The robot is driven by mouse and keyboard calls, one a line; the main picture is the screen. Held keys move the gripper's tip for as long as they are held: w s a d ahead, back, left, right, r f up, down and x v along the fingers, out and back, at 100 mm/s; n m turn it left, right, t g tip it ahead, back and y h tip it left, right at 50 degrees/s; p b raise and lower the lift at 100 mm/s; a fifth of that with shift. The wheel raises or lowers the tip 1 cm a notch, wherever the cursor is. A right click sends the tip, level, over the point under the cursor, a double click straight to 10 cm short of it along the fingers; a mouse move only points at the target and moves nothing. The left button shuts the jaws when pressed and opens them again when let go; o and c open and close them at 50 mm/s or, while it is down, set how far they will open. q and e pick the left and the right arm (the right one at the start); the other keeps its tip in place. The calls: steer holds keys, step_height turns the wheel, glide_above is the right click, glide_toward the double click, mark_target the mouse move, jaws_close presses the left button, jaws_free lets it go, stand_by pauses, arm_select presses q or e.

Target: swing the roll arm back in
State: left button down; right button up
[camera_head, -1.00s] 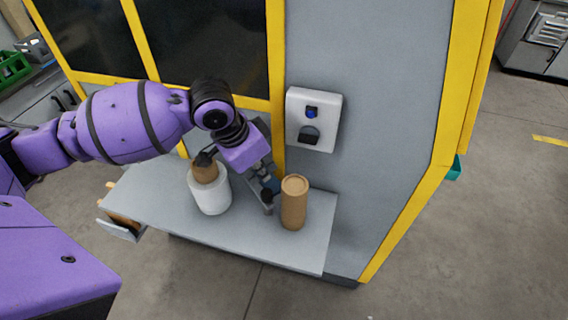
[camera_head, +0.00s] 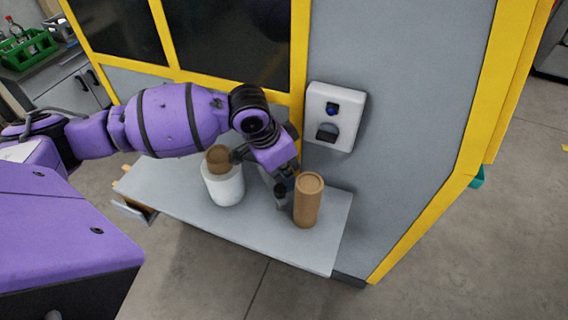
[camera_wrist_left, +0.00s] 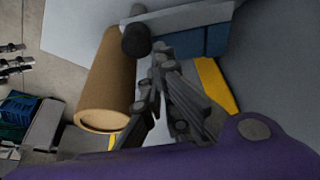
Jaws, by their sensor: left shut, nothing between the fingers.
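My left gripper (camera_head: 281,198) is low over the grey shelf, between a white roll and a brown cardboard cylinder. In the left wrist view its dark fingers (camera_wrist_left: 160,52) are together with nothing between them. What looks like the roll arm, a pale grey bar (camera_wrist_left: 190,15) with a dark roller (camera_wrist_left: 136,41) at one end, lies just beyond the fingertips; I cannot tell whether they touch. A blue block (camera_wrist_left: 206,40) sits beside the bar. In the head view my gripper and wrist hide most of this bar. My right gripper is not in view.
The brown cylinder (camera_head: 308,202) stands upright close to the right of my gripper. The white roll (camera_head: 223,186) with a brown core (camera_head: 218,160) stands to the left. The shelf (camera_head: 300,248) is bare along its front. A control box (camera_head: 335,115) is on the grey wall behind.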

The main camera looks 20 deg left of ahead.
arm_select(q)
steer(key=shift+x, duration=2.3)
steer(key=shift+w, duration=0.1)
